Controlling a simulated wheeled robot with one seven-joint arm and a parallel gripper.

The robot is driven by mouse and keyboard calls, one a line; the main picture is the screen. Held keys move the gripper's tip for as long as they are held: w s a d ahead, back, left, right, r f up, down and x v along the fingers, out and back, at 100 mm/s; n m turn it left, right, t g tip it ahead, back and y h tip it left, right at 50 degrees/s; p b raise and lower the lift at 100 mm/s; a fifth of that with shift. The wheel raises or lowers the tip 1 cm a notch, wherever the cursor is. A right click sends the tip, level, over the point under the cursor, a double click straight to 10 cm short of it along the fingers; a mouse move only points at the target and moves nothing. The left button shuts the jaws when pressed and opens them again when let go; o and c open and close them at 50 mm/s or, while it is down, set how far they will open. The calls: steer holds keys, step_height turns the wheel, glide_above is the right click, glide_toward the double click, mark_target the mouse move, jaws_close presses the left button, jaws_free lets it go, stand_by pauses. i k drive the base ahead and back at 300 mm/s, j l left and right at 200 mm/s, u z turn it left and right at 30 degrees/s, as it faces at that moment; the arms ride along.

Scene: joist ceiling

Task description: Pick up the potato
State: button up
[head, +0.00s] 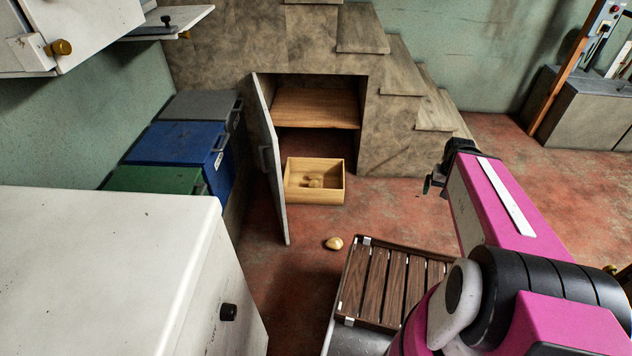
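A small tan, rounded lump that looks like a potato (333,243) lies on the red floor, left of the slatted wooden bench. A light wooden box (296,196) stands on the floor behind it, with a few similar tan lumps (314,182) inside, too small to identify surely. My gripper (431,184) is at the far end of my pink arm, right of the box and up and right of the floor lump in the picture. It appears apart from both. Its fingers are small and dark, and I cannot make out their opening.
An open cupboard door (268,150) stands left of the box, under the stone stairs (400,120). The slatted bench (362,285) is close right of the lump. A white cabinet (110,260) fills the lower left. Blue (180,145) and green (150,180) bins line the left wall.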

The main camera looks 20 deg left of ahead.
mark_target(336, 244)
steer(key=k+l, duration=1)
steer(key=k, duration=0.2)
